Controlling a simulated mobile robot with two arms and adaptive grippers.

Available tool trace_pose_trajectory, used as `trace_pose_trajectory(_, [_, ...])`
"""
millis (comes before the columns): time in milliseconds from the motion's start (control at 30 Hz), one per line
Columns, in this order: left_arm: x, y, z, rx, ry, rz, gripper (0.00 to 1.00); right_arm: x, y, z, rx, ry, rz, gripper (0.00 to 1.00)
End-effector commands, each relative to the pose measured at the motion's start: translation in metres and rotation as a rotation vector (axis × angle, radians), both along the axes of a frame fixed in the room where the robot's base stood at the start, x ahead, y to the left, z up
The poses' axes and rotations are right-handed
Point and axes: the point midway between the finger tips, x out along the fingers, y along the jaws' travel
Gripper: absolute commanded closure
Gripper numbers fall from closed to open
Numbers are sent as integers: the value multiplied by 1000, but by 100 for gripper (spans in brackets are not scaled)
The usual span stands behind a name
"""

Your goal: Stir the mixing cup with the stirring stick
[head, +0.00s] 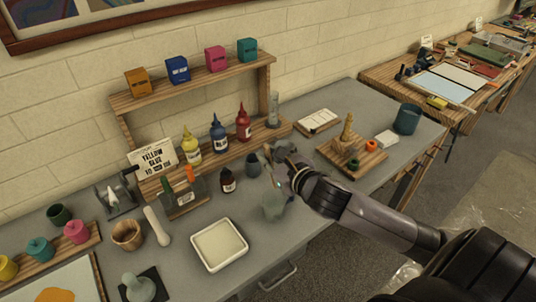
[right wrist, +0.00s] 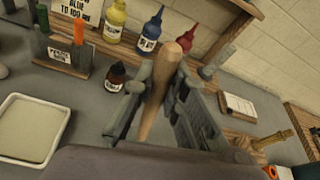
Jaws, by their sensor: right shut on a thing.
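My right gripper (head: 271,162) is over the grey table near its back shelf. In the right wrist view its fingers (right wrist: 160,100) are shut on a light wooden stirring stick (right wrist: 172,58), which stands between them, slightly tilted. In the head view the stick is mostly hidden by the gripper. My left gripper is out of view.
A small dark bottle (head: 227,180) stands close left of the gripper, with yellow, blue and red squeeze bottles (head: 243,123) behind. A white tray (head: 219,244) lies front left. A wooden board (head: 340,155) with a cone and rings is at the right.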

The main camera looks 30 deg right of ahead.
Motion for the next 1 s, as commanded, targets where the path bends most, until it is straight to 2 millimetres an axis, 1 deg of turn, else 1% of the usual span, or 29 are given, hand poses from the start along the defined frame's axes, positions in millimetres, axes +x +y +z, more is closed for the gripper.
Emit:
trace_pose_trajectory(33, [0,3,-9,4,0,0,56,0,0,-9,1,-1,0,100])
trace_pose_trajectory(200, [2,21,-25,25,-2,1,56,0,0,-23,2,-1,-1,100])
trace_pose_trajectory(333, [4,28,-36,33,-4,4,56,0,0,-34,1,0,-1,100])
trace_pose_trajectory(500, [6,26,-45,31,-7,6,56,0,0,-47,-1,1,-1,100])
trace_pose_trajectory(800, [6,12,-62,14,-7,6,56,0,0,-74,-1,1,-1,100])
trace_pose_trajectory(1000, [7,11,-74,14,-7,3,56,0,0,-92,-1,0,-1,100])
